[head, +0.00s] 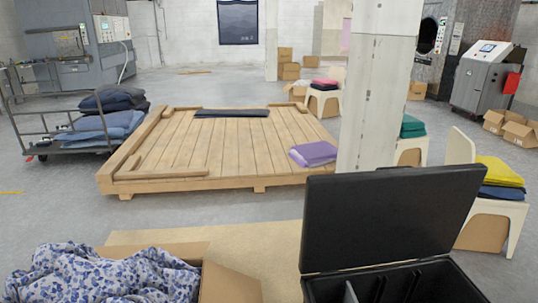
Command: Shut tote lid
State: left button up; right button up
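A black tote (318,289) stands at the bottom right of the head view, cut off by the lower edge. Its black lid (388,217) is open and stands nearly upright along the tote's far side. The inside of the tote shows dark dividers and a pale one (351,293). No contents can be made out. Neither of my grippers is in view.
A cardboard box (228,283) with blue-patterned cloth (100,275) is left of the tote. A white pillar (375,100) rises behind the lid. A wooden platform (215,150) with folded purple cloth (313,153) lies beyond. Chairs with folded fabrics (500,172) stand right.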

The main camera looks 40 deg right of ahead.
aim_at(388, 214)
jog(key=z, duration=2.5)
